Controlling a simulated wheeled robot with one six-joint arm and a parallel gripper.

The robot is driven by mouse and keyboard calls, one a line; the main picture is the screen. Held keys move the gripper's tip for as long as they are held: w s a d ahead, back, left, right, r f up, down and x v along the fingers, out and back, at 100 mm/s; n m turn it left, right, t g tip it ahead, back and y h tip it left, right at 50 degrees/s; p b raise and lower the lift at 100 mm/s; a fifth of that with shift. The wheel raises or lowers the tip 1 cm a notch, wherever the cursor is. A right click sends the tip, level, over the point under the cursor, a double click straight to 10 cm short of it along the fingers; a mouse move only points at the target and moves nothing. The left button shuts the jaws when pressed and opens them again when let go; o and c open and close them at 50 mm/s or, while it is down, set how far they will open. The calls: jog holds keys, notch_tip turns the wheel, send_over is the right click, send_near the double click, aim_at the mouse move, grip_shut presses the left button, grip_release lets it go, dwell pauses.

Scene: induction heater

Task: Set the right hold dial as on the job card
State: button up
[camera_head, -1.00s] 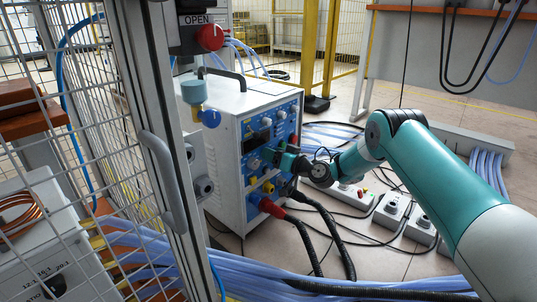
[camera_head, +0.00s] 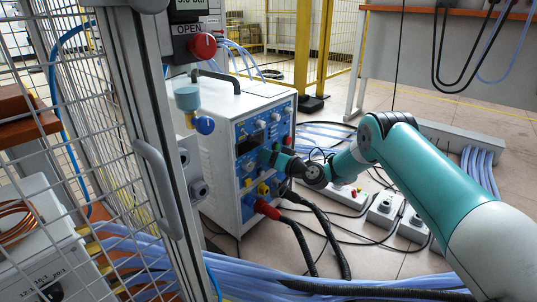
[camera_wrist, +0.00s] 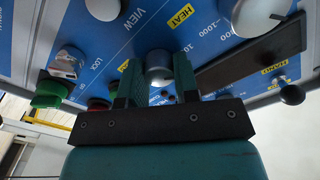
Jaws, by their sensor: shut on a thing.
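The white induction heater (camera_head: 215,140) stands on the floor with its blue control panel (camera_head: 245,135) facing right. My gripper (camera_head: 268,156) is at the middle of that panel. In the wrist view my gripper (camera_wrist: 158,82) has its two green fingers shut on the sides of a grey knob (camera_wrist: 159,66). The knob's pointer and scale are hidden, and I cannot tell whether it is the right hold dial. Larger grey dials (camera_wrist: 262,14) sit beyond it, near printed "HEAT" and "VIEW" labels. The job card cannot be made out.
Near the fingers are a green button (camera_wrist: 47,94), a grey lever switch (camera_wrist: 66,63) and a black knob (camera_wrist: 292,94). A red plug (camera_head: 266,208) with black cables sits low on the heater. A mesh fence door (camera_head: 150,130) stands at left. Blue hoses and socket boxes cover the floor.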

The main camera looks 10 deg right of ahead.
jog(key=m+p, duration=0.1)
jog(key=m, duration=0.2)
jog(key=shift+m+p, duration=0.65)
jog(key=shift+m, duration=1.05)
jog(key=shift+f, duration=0.1)
jog(key=o, duration=0.9)
